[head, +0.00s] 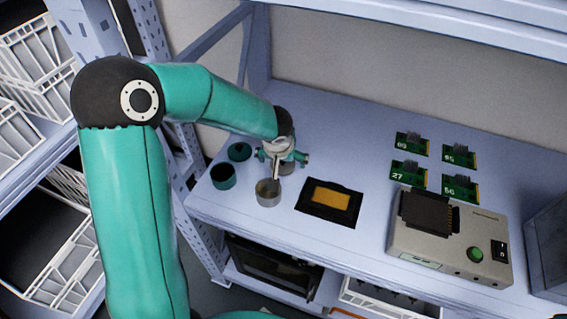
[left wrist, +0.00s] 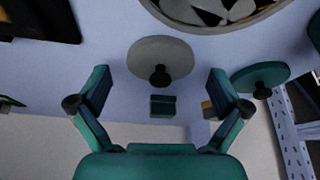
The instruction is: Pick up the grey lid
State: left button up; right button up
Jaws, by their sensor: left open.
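The grey lid (left wrist: 148,57) is a flat round disc with a dark knob, lying on the bench in the left wrist view. In the head view the grey lid (head: 287,168) is mostly hidden behind my left gripper (head: 278,172). My left gripper is open; in the left wrist view its two fingers (left wrist: 158,84) stand apart on either side of the lid's knob, touching nothing that I can see. The grey pot (head: 268,193) stands open just in front of the gripper; its rim also shows at the top of the left wrist view (left wrist: 215,28). My right gripper is not in view.
A green pot (head: 223,178) and green lid (head: 239,152) are at the left end of the bench. A black tray (head: 313,208) with a yellow panel lies right of the grey pot. Several green boards (head: 460,154) and a beige machine (head: 480,226) are farther right.

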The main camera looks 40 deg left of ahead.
pick_arm(q)
jog(key=c, duration=0.9)
